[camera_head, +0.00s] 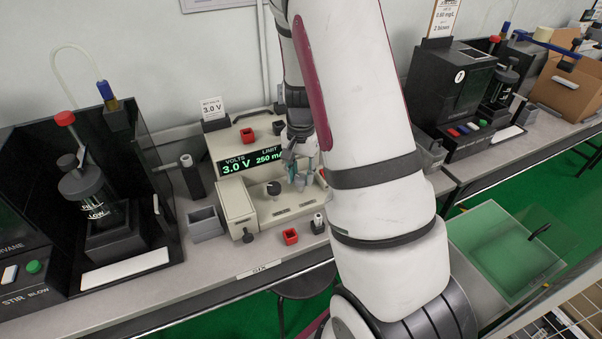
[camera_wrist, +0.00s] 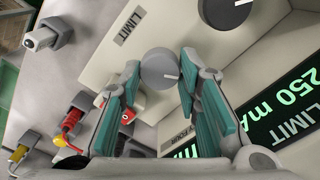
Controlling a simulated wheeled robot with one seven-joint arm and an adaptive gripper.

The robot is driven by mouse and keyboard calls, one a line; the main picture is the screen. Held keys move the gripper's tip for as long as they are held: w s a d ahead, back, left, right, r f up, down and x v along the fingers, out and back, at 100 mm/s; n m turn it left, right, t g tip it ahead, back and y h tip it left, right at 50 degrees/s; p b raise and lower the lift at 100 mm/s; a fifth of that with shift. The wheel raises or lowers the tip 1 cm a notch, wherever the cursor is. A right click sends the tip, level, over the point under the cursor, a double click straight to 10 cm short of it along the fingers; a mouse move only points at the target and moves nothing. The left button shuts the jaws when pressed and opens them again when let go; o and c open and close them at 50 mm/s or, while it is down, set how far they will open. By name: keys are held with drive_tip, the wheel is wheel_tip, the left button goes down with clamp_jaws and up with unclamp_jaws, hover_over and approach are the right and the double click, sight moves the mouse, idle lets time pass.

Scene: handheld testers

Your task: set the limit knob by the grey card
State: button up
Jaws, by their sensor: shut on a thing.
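The power supply (camera_head: 240,208) is a cream box; its display (camera_head: 250,161) reads VOLTS 3.0 V and LIMIT 250 mA. The limit knob (camera_wrist: 159,66), grey with a white pointer line, is beside a LIMIT label (camera_wrist: 130,26) in the wrist view. My gripper (camera_wrist: 160,72) has its teal-padded fingers on both sides of this knob and is shut on it. In the head view my gripper (camera_head: 299,181) is low over the panel and hides the knob. A small card (camera_head: 212,109) behind the supply reads 3.0 V; its upper line is too small to read.
A black knob (camera_head: 273,188) is left of my gripper on the panel. A black tester (camera_head: 92,200) stands left, another (camera_head: 452,85) right. A green-floored tray (camera_head: 505,250) is at lower right.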

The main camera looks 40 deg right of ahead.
sight(301, 176)
drive_tip(key=o, duration=1.1)
drive_tip(key=shift+o, duration=0.2)
drive_tip(key=shift+r, duration=0.1)
wheel_tip(301, 176, up, 12)
